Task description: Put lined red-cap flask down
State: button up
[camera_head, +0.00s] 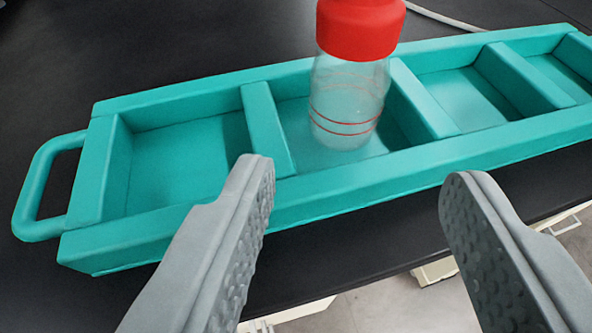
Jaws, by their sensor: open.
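The lined flask (346,100) is clear with red lines around its lower body and a red cap (360,28). It stands upright in the second compartment from the left of a teal rack (330,204). The top of its cap is cut off by the picture's upper edge. My gripper (357,175) is open and empty. Its two grey fingers are wide apart on the near side of the rack, and the flask is beyond them, apart from both.
The rack lies on a black table (160,45) and has a loop handle (30,195) at its left end. The other compartments in view are empty. The table's front edge is close to the rack, with pale floor (380,305) below.

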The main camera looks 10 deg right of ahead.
jog(key=s+a+r+n+t+y, duration=0.2)
jog(key=s+a+r+t+y, duration=0.1)
jog(key=s+a+r, duration=1.3)
jog(key=s+r, duration=0.1)
jog(key=s, duration=0.5)
jog(key=s+a+r+n+t+y, duration=0.1)
jog(key=s+a+r, duration=0.1)
jog(key=s, duration=0.6)
jog(key=s+a+r+n+y, duration=0.1)
jog(key=s+r, duration=0.3)
jog(key=s, duration=0.4)
jog(key=shift+a+t, duration=0.3)
jog(key=shift+a, duration=0.4)
